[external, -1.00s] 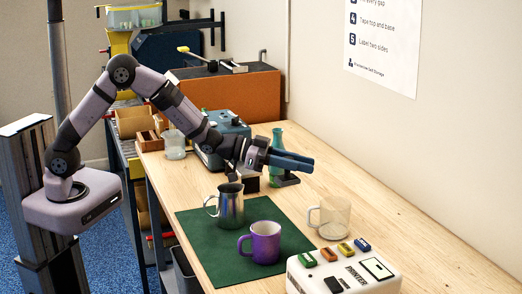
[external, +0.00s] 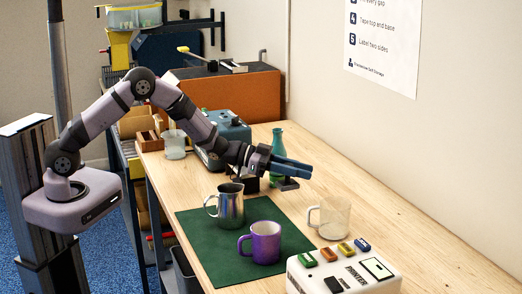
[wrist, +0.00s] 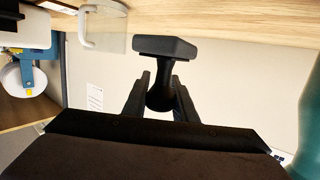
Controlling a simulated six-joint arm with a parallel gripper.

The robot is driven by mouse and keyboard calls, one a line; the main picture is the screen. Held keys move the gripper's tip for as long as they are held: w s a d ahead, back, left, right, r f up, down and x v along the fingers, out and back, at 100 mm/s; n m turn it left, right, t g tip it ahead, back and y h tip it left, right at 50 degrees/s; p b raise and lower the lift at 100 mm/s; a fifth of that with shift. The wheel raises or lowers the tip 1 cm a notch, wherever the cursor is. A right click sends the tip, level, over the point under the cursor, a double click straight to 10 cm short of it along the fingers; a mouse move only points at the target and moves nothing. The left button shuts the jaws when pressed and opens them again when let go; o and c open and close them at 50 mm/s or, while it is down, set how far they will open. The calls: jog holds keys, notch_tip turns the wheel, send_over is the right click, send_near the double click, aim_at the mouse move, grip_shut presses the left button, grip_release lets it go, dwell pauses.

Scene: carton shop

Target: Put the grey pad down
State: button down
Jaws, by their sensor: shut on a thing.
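The grey pad (wrist: 165,48) is a dark rectangular block on a waisted black neck. My gripper (wrist: 160,95) is shut on the neck in the wrist view, with the block beyond the fingertips. In the external view my gripper (external: 297,167) points right over the wooden bench, and the pad (external: 288,184) hangs below its fingers, very close to the bench top. I cannot tell whether the pad touches the bench.
A teal bottle (external: 277,141) stands just behind my gripper. A clear mug (external: 334,219), a steel jug (external: 230,207) and a purple mug (external: 266,242) stand nearer the camera. A white device (external: 345,274) is at the front. Bare bench (external: 350,190) lies to the right.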

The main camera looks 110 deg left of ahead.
jog(key=shift+f+p, duration=0.6)
jog(key=shift+f, duration=2.35)
